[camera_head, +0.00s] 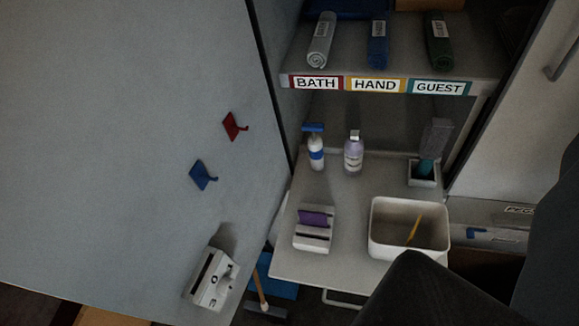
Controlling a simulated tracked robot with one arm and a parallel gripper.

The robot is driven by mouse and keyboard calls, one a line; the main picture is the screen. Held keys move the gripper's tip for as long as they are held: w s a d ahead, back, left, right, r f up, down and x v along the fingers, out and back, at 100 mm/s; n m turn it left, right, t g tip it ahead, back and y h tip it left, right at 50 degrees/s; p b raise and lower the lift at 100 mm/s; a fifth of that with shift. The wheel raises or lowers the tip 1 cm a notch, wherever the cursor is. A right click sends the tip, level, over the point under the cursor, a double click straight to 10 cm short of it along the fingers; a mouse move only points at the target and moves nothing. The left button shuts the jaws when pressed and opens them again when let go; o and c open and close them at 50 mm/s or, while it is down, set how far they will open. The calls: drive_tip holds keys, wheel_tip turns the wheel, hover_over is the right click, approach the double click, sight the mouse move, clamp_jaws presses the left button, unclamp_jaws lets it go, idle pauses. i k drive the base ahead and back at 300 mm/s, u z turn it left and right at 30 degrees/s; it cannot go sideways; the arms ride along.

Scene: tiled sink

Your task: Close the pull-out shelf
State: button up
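The pull-out shelf (345,205) is a light grey board low in the open cabinet, and it stands out toward me past the labelled shelf above. A pale bar handle (343,300) shows below its front edge. The shelf carries a blue-topped pump bottle (316,152), a lilac bottle (353,155), a small holder with a grey and teal brush (428,165), a white box with a purple top (314,227) and a white bin (380,243) with a yellow stick inside. A dark shape, likely my gripper (425,295), covers the front right corner; its fingers cannot be made out.
A large grey panel (120,140) with red and blue hooks and a white box fills the left. Above is a fixed shelf (400,45) with rolled towels. A blue object (270,280) and a wooden-handled tool lie below left. Another cabinet front (515,110) stands right.

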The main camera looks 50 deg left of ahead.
sight(349, 267)
drive_tip(key=u, duration=0.2)
drive_tip(key=k, duration=1.65)
drive_tip(key=u, duration=0.25)
drive_tip(key=i, duration=1)
drive_tip(key=z, duration=0.1)
